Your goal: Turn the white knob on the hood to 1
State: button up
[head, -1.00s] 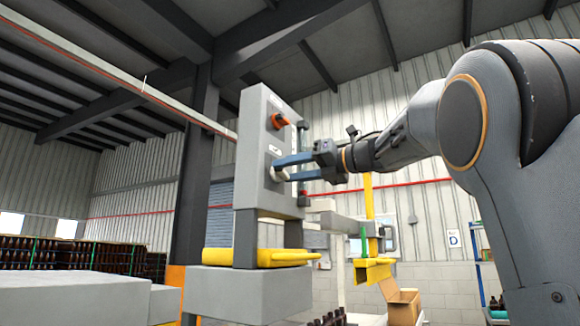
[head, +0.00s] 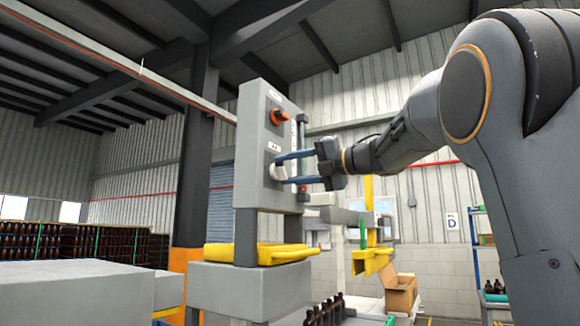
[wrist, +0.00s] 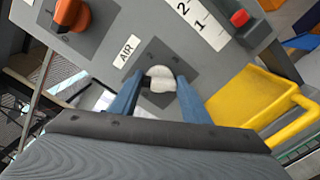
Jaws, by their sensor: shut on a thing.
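The hood (head: 249,125) is a tall grey box with controls on its face, standing left of my arm in the head view. Its white knob (wrist: 160,76) sits on a darker square plate below an AIR label (wrist: 127,50) in the wrist view. It shows small and partly covered in the head view (head: 273,173). My gripper (wrist: 159,82) has its two blue fingers on either side of the knob, shut on it. In the head view my gripper (head: 280,168) reaches the hood from the right. The knob's pointer direction is not clear.
An orange knob (wrist: 72,14) sits on the same face. A label with 2 and 1 (wrist: 200,22) and a red button (wrist: 240,18) are nearby. A yellow guard (wrist: 258,95) lies to the lower right. Brown bottles (head: 325,312) stand below the hood.

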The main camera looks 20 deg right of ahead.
dwell(0.4)
jog(key=o, duration=1)
jog(key=shift+o, duration=0.2)
jog(key=b+v, duration=0.2)
jog(key=v, duration=0.5)
jog(key=shift+s+d, duration=0.3)
jog(key=shift+s, duration=0.05)
jog(key=shift+d, duration=0.1)
